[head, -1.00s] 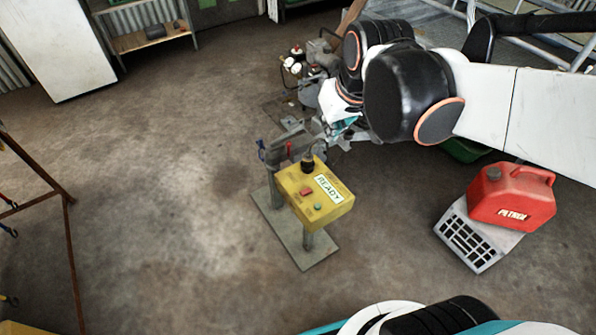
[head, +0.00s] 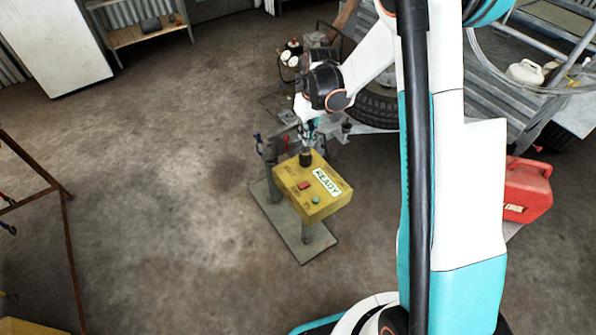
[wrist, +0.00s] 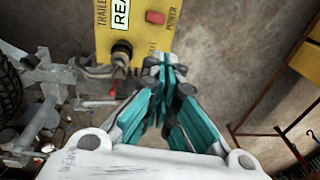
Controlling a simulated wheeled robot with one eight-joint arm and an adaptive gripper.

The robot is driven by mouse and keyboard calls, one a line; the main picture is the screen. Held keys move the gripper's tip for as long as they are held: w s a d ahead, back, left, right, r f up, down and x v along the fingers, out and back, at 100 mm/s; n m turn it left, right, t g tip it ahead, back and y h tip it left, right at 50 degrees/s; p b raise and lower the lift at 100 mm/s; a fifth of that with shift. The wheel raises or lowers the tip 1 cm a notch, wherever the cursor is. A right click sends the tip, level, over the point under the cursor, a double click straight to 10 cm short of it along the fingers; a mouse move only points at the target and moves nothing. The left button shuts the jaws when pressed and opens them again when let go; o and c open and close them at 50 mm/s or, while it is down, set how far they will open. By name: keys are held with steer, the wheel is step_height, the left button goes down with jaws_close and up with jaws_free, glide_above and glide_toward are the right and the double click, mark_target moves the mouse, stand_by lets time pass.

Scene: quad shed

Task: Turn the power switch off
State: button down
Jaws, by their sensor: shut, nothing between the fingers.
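The yellow control box (head: 322,208) stands on a grey post with a flat base plate. In the wrist view the red switch (wrist: 155,17) sits beside the word POWER, near the top edge. My gripper (head: 307,143) is shut and empty at the box's far edge, near a black knob (head: 306,160). In the wrist view its fingertips (wrist: 165,62) lie over the box's near edge, right of the knob and below the switch. I cannot tell whether they touch the box.
A trailer hitch and tyre (head: 378,108) stand behind the box. A red fuel can (head: 527,190) is at the right, partly behind my arm. A rusty metal frame (head: 68,235) stands at the left. The floor between the frame and the box is clear.

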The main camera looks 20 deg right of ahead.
glide_above(304, 186)
steer(key=w, duration=0.3)
step_height(304, 186, down, 7)
steer(key=shift+n+g, duration=0.3)
steer(key=shift+g, duration=0.1)
steer(key=f+b, duration=0.2)
steer(key=f, duration=0.3)
steer(key=f+b, duration=0.2)
steer(key=f, duration=0.2)
steer(key=s+a+f+b, duration=0.1)
steer(key=f+b, duration=0.1)
steer(key=f, duration=0.3)
steer(key=shift+f, duration=0.3)
